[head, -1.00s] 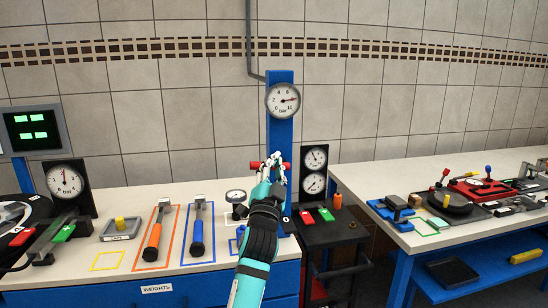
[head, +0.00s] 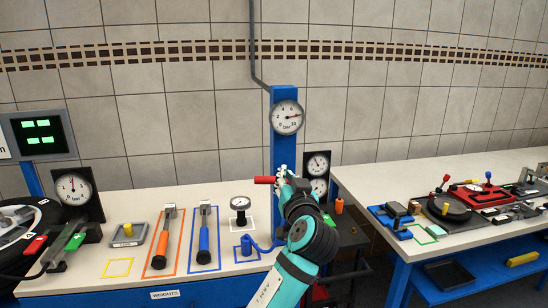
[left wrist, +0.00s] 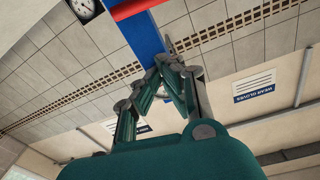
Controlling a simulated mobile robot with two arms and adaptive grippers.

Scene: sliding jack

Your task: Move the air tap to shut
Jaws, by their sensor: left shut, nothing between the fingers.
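The air tap's red handle (head: 264,180) lies level across the blue post (head: 284,150), below the bar gauge (head: 286,117). Its left end shows in the head view; the rest is hidden by my gripper. My left gripper (head: 282,173) is shut and empty in front of the post, just right of that visible end. In the left wrist view the gripper's fingertips (left wrist: 168,60) are together near the blue post (left wrist: 142,35), and the red handle (left wrist: 130,8) is at the top edge. I cannot tell whether they touch. My right gripper is not in view.
A black stand with two gauges (head: 318,162) is close on the right of the post. A second bench (head: 420,172) stands right.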

